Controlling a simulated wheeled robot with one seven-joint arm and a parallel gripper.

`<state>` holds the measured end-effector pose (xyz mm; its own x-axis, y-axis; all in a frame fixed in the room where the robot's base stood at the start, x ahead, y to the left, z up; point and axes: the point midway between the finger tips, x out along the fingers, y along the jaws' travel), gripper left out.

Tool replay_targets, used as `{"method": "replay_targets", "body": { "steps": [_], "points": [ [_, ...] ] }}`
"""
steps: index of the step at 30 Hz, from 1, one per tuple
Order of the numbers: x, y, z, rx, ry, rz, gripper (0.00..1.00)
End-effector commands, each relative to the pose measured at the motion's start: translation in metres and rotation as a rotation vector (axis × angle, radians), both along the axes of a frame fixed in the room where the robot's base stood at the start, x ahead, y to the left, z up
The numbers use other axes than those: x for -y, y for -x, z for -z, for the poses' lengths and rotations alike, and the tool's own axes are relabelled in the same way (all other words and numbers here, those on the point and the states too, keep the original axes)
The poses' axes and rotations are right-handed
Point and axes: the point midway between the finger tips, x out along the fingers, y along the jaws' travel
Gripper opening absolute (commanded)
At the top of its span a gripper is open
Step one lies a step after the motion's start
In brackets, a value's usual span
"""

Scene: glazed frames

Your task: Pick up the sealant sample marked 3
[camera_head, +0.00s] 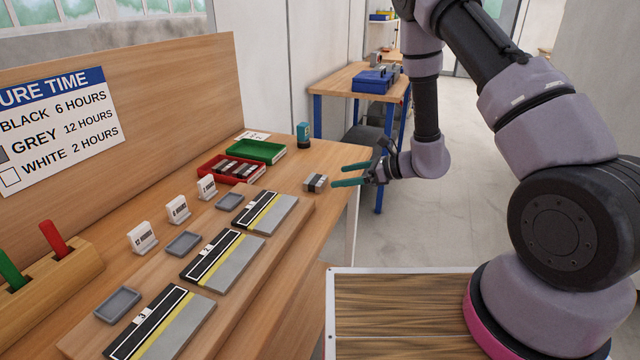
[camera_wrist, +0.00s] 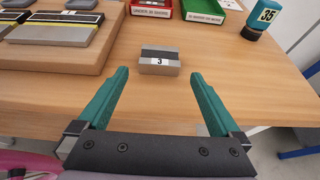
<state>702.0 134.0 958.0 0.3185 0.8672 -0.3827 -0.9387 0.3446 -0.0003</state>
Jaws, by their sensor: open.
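The sealant sample marked 3 (camera_wrist: 160,62) is a small grey block with a dark strip across its top and a white label reading 3. It lies on the bare wooden bench top near the bench's right edge, and in the head view the small block (camera_head: 315,183) shows just left of my fingertips. My gripper (camera_head: 348,176) is open and empty, with two teal fingers. In the wrist view my gripper (camera_wrist: 157,80) has the sample ahead, between the lines of the fingers and at about their tips. I cannot tell the exact gap.
A red tray (camera_head: 231,170) holding several similar samples and a green tray (camera_head: 257,152) stand farther back. A teal container (camera_head: 303,135) marked 35 stands by the green tray. A raised wooden board (camera_head: 290,238) with striped panels lies to the left. Bare bench surrounds the sample.

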Motion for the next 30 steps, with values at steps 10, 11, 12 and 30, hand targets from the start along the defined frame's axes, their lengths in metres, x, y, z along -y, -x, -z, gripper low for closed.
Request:
{"method": "replay_targets", "body": {
  "steps": [10, 11, 12, 30],
  "points": [
    [-0.036, -0.012, 0.016, -0.001, 0.000, -0.004, 1.00],
    [-0.039, -0.013, 0.017, 0.000, 0.000, -0.004, 1.00],
    [-0.043, -0.014, 0.018, 0.000, 0.000, -0.005, 1.00],
    [-0.079, -0.029, 0.034, 0.001, 0.000, -0.004, 0.89]
  ]
}}
